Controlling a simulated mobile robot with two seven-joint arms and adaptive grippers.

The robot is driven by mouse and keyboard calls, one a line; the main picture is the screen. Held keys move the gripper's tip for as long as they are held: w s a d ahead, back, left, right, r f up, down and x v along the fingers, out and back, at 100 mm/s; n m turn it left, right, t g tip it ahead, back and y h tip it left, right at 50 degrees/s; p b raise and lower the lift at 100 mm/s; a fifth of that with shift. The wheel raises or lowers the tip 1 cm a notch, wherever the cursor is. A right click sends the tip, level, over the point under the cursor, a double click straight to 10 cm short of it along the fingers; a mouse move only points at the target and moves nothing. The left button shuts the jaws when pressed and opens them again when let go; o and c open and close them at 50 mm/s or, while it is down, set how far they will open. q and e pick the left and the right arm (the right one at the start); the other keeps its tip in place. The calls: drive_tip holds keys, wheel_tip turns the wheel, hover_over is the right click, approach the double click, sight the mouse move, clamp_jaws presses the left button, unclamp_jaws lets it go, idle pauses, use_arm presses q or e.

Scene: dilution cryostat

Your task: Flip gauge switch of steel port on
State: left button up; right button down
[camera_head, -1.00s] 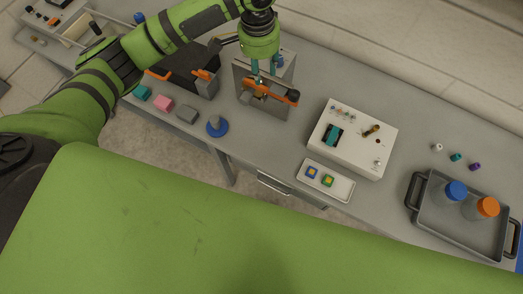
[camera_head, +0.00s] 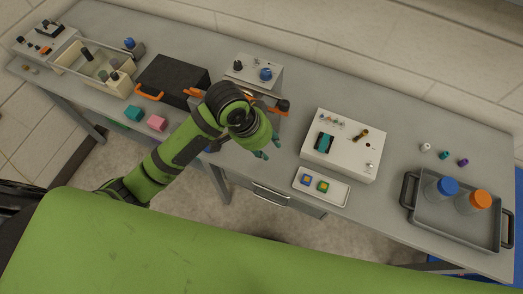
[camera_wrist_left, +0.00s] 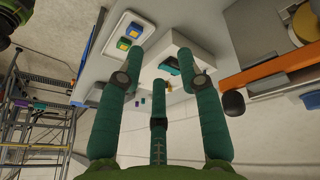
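In the left wrist view the steel plate (camera_wrist_left: 253,38), orange bar (camera_wrist_left: 275,72) and black knob (camera_wrist_left: 233,103) are at right. I cannot make out which part is the gauge switch. My left gripper (camera_head: 266,153) is just in front of the plate, between it and the white box. Its teal fingers (camera_wrist_left: 158,75) are spread and empty. My right gripper is not in view.
A white box (camera_head: 352,166) with small toggles and a brass part stands to the right. A white tray (camera_head: 338,197) with two coloured buttons lies before it. A grey tray (camera_head: 468,233) holds two capped bottles. A black box (camera_head: 172,78) stands left.

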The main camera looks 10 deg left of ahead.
use_arm(q)
drive_tip(key=shift+s+a+f+n+t, duration=0.15)
drive_tip(key=shift+s+a+f+n, duration=0.05)
drive_tip(key=shift+s, duration=0.3)
drive_tip(key=shift+s+a+f+n+t, duration=0.15)
drive_tip(key=shift+s+f+n, duration=0.05)
drive_tip(key=shift+s, duration=0.25)
drive_tip(key=shift+c, duration=0.2)
